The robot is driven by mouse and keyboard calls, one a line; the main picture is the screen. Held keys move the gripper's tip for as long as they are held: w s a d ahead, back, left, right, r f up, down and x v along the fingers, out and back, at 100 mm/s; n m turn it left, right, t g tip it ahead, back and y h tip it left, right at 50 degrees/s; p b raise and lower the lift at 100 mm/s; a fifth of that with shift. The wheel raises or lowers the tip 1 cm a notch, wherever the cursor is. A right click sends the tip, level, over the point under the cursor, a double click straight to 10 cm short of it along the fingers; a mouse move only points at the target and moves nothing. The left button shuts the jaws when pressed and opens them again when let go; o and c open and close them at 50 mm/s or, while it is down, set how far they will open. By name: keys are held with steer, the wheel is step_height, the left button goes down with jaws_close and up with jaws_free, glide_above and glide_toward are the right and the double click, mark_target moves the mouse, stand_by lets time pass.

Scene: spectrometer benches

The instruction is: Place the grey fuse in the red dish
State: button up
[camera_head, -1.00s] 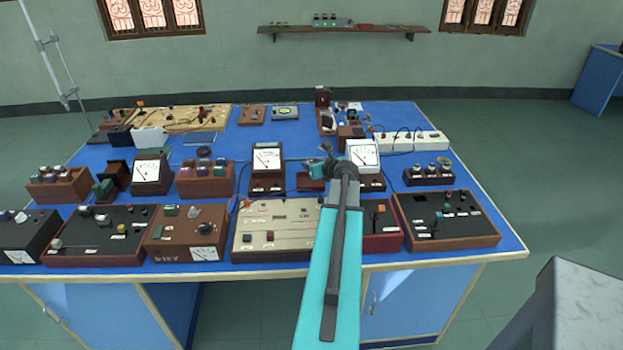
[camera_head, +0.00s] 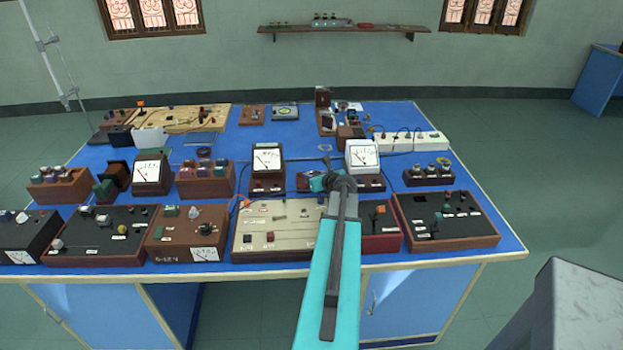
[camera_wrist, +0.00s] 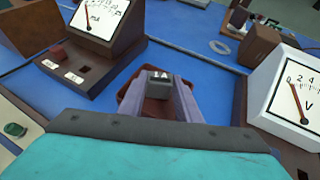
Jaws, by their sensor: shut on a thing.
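In the wrist view my gripper (camera_wrist: 159,88) is shut on the small grey fuse (camera_wrist: 158,76), which sits between the fingertips. The dark red dish (camera_wrist: 158,113) lies on the blue bench beneath and around the fingertips. The fuse is over the dish, but I cannot tell whether it touches the bottom. In the head view my gripper (camera_head: 319,183) is low over the bench, largely covering the dish (camera_head: 302,182). The fuse cannot be made out there.
A meter (camera_head: 267,160) stands left of the dish and a white voltmeter (camera_head: 363,154) stands close on the right. A beige panel box (camera_head: 275,235) lies in front. Bare blue bench (camera_wrist: 205,60) shows behind the dish.

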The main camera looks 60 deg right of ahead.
steer(key=shift+f, duration=0.35)
steer(key=shift+f, duration=0.1)
steer(key=o, duration=1)
steer(key=b+v, duration=0.2)
steer(key=v, duration=1)
steer(key=shift+r, duration=0.2)
stand_by(0.5)
